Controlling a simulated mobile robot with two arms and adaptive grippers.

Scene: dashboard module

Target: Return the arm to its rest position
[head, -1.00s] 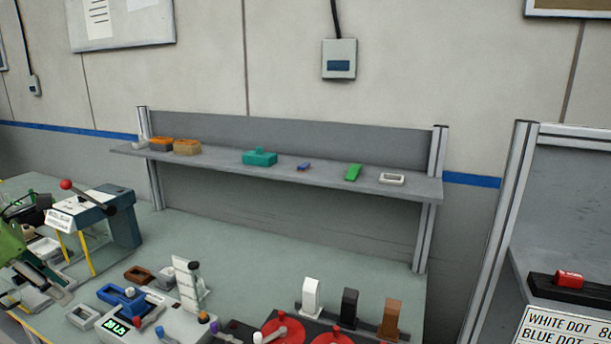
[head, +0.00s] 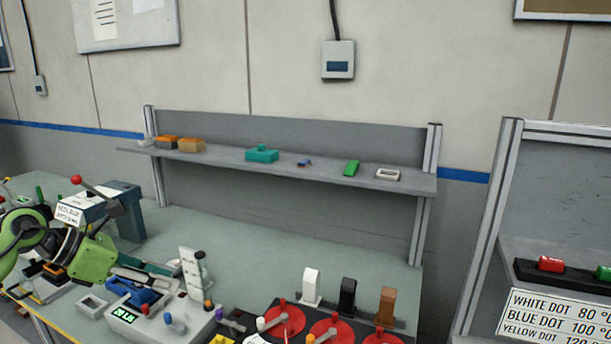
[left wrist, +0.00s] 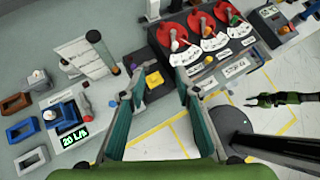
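My left arm is green and comes in from the left in the head view, over the bench. Its gripper (head: 152,274) is above the bench near the blue device with the green readout (head: 124,315). In the left wrist view its two teal-padded fingers (left wrist: 158,92) stand apart with nothing between them. My right gripper (left wrist: 264,101) shows small and dark at the right of the left wrist view, on a green arm over the floor. Its finger opening is too small to tell, and it is out of the head view.
A bench panel with red dials (head: 285,320) stands right of the left gripper. A shelf (head: 225,160) with several small parts is at the back. A press (head: 125,215) stands left; bare bench lies below the shelf.

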